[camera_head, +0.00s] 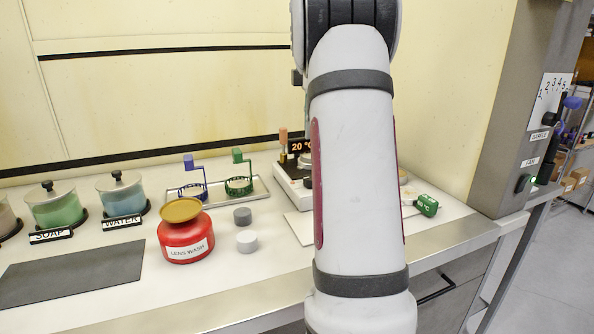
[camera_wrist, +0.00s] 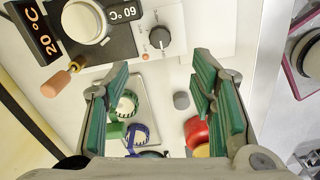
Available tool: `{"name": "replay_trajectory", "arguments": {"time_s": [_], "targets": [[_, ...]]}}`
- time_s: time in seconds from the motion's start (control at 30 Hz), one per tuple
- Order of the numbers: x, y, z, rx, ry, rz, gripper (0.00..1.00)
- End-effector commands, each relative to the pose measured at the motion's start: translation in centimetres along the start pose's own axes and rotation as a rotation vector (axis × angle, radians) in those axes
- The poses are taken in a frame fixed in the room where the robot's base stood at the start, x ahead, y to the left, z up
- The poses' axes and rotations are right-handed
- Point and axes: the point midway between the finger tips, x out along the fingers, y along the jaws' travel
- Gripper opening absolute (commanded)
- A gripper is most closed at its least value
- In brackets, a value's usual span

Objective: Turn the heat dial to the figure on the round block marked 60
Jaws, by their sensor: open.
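The heat dial (camera_wrist: 153,39) is a black knob with marks around it on the white face of the heater (camera_wrist: 190,22). It lies just beyond my fingertips in the wrist view; I cannot read its setting. My gripper (camera_wrist: 160,68) is open and empty, with green pads, apart from the dial. In the head view my arm hides it. An orange display (camera_wrist: 47,42) reads 20 °C. A dark plate (camera_wrist: 124,13) beside a round white vessel (camera_wrist: 84,22) reads 60 °C.
A wooden handle (camera_wrist: 58,82) sticks out by the display. A tray (camera_head: 257,184) holds blue and green baskets. The red lens wash pot (camera_head: 186,238) and two small grey and white cylinders stand left of my arm. Soap (camera_head: 55,207) and water (camera_head: 121,193) jars stand farther left.

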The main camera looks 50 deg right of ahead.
Motion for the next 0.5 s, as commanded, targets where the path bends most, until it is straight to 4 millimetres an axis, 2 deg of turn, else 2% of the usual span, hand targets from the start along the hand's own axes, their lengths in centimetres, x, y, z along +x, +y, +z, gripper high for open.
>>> {"name": "replay_trajectory", "arguments": {"time_s": [0.17, 0.5], "targets": [[2.4, 0.0, 0.0, 0.0, 0.0, -0.002, 0.51], [9.1, -0.1, 0.0, 0.001, 0.001, -0.003, 0.51]]}}
